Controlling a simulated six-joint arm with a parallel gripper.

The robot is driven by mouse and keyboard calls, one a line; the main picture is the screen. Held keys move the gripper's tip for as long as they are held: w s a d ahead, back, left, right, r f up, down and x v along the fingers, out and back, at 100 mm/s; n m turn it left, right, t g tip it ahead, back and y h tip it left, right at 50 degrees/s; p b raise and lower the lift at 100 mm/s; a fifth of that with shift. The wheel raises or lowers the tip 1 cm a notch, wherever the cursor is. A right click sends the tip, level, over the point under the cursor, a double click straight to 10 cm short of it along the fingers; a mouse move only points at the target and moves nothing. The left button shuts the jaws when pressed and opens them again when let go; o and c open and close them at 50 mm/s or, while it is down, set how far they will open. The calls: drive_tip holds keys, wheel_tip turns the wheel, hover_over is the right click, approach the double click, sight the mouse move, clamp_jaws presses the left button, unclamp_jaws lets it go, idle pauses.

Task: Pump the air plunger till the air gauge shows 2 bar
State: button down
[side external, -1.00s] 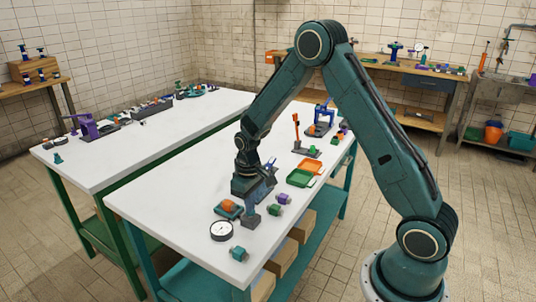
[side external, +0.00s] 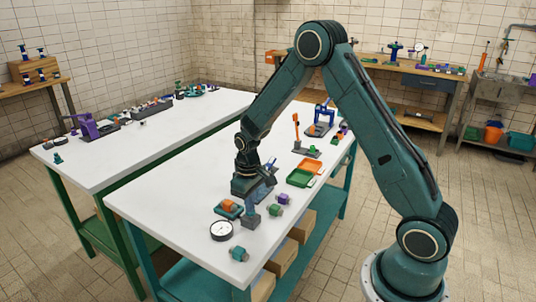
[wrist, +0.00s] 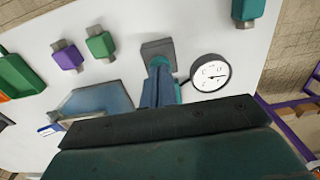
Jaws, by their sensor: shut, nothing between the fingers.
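The air pump's grey square base (side external: 250,222) stands near the front edge of the white table; it shows in the wrist view (wrist: 157,49) with a teal round top (wrist: 160,61). My gripper (side external: 251,207) is shut and empty, pointing down right over the pump; its fingers also show in the wrist view (wrist: 160,88). They hide much of the plunger, and I cannot tell whether they touch it. The round white air gauge (side external: 221,231) lies beside the pump. In the wrist view the gauge (wrist: 210,73) shows its dark needle, but its figures are too small to read.
An orange knob on a teal base (side external: 230,208) is close left of my gripper. Purple (side external: 283,198) and green (side external: 275,210) fittings lie to the right, a teal fitting (side external: 239,253) at the near corner.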

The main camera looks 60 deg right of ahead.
drive_tip(key=shift+f, duration=0.45)
idle(1.7)
drive_tip(key=shift+r, duration=0.1)
idle(0.8)
drive_tip(key=shift+r, duration=3.9)
drive_tip(key=shift+r, duration=0.1)
drive_tip(key=s+a+r+t, duration=0.1)
drive_tip(key=s+a+r, duration=0.2)
drive_tip(key=s+r, duration=0.35)
drive_tip(key=s+a+r+t, duration=0.2)
drive_tip(key=s+r, duration=0.2)
drive_tip(key=r, duration=0.5)
drive_tip(key=s+a+r+t, duration=0.1)
drive_tip(key=s, duration=0.6)
drive_tip(key=s+a+r+t, duration=0.1)
drive_tip(key=s+a+r, duration=0.1)
drive_tip(key=s, duration=0.5)
drive_tip(key=shift+s+r+t, duration=0.15)
drive_tip(key=shift+s+t, duration=0.15)
drive_tip(key=shift+s, duration=0.05)
